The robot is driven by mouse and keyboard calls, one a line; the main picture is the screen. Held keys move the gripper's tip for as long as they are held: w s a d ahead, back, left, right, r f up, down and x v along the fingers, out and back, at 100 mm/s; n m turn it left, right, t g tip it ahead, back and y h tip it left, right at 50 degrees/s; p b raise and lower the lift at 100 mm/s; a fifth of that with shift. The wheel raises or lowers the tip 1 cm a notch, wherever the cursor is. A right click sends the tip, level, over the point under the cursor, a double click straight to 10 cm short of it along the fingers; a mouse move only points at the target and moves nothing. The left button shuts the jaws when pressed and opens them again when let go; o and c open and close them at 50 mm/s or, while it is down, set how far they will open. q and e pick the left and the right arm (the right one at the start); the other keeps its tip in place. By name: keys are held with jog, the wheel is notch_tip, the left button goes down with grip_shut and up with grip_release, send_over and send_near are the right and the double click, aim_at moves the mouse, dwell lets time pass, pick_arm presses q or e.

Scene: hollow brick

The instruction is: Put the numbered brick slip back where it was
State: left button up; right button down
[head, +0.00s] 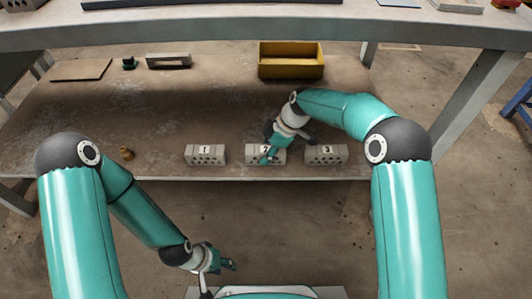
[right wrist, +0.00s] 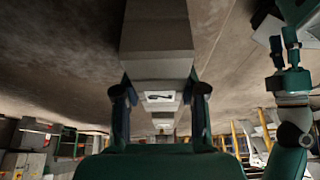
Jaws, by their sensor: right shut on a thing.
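Three grey hollow bricks stand in a row near the front edge of the low shelf: brick 1 (head: 205,155), brick 2 (head: 279,156) and brick 3 (head: 326,155). Each has holes in its front face. My right gripper (head: 268,158) is down over brick 2 and partly hides it and its number. In the right wrist view its fingers (right wrist: 160,95) lie on both sides of the grey brick, shut on it, with its white number label (right wrist: 160,97) between them. I cannot tell whether brick 2 is raised. My left gripper (head: 228,265) is empty, fingers apart, in front of the shelf.
A tabletop (head: 200,30) overhangs the back. The shelf middle is mostly clear.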

jog(key=c, duration=0.7)
grip_release()
jog(key=shift+o, duration=0.2)
jog(key=shift+d+r, duration=0.15)
jog(key=shift+r, duration=0.3)
jog(key=p+v, duration=0.4)
jog(key=v, duration=0.7)
jog(key=shift+d+r, duration=0.1)
